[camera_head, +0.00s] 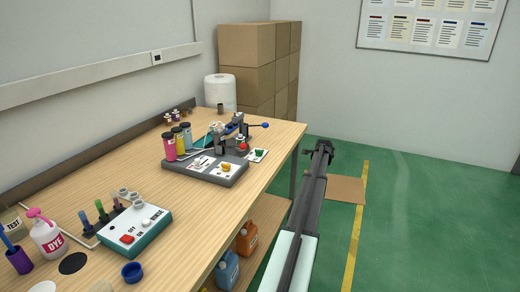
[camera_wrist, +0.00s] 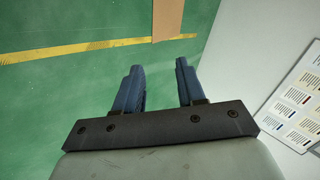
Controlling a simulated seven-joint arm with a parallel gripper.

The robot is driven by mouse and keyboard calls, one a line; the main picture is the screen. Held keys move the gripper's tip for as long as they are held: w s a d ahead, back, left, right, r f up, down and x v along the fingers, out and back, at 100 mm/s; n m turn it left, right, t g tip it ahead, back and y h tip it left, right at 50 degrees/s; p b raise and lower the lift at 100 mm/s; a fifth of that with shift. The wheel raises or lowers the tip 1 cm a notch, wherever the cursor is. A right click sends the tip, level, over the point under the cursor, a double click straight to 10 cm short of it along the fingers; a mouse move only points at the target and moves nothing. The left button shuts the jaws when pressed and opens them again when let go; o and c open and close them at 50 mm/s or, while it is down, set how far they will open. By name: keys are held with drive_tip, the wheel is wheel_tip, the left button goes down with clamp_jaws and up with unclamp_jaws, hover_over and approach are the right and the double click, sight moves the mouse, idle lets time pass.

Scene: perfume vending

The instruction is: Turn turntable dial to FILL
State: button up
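A grey station (camera_head: 203,175) sits on the wooden bench in the head view. On it are a white knob on a white plate (camera_head: 199,162), a yellow knob on a white plate (camera_head: 226,168), and a green knob on a white plate (camera_head: 259,153) at its right end. Their labels are too small to read, so I cannot tell which is the turntable dial or where it points. My gripper (camera_head: 318,148) is right of the bench, over the floor, apart from the station. In the wrist view my gripper (camera_wrist: 158,66) has two separated fingers with nothing between them.
A teal-and-white control box (camera_head: 134,232), pink dye bottle (camera_head: 47,235) and several small bottles stand on the bench (camera_head: 115,178). A blue-knobbed lever (camera_head: 265,125) rises behind the station. Cardboard boxes (camera_head: 247,45) are stacked behind. The green floor (camera_head: 410,210) at right is mostly clear.

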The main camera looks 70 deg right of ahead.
drive_tip(key=s+d+r, duration=0.3)
drive_tip(key=d+r, duration=0.2)
drive_tip(key=r, duration=0.6)
wheel_tip(320, 180, up, 6)
drive_tip(key=m+t+y, duration=0.4)
drive_tip(key=y, duration=0.5)
hover_over(259, 153)
drive_tip(key=s, duration=0.5)
drive_tip(key=x, duration=1.3)
drive_tip(key=shift+s+d, duration=0.25)
drive_tip(key=shift+d, duration=0.15)
clamp_jaws()
